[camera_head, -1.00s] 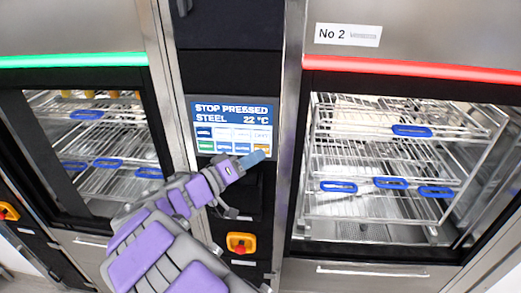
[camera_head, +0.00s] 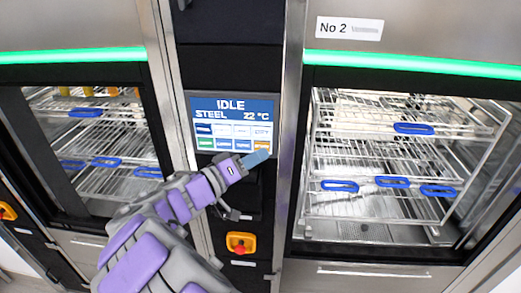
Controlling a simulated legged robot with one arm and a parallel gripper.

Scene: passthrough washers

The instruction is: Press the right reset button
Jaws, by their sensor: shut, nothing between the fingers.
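A touch screen (camera_head: 232,123) on the dark column between two washers reads "IDLE", "STEEL" and "22 °C". It has rows of small buttons; an orange button (camera_head: 262,145) is at its lower right corner. My gripper (camera_head: 258,158), with blue fingertips, is shut and empty at the screen's lower right edge, just below the orange button. I cannot tell whether it touches the screen. A red knob on a yellow base (camera_head: 240,243) sits lower on the same column.
The right washer (camera_head: 390,170) has a "No 2" label (camera_head: 348,28) and a green light strip (camera_head: 420,64). The left washer also shows a green strip (camera_head: 70,56). Another red and yellow knob (camera_head: 6,210) is at the far left.

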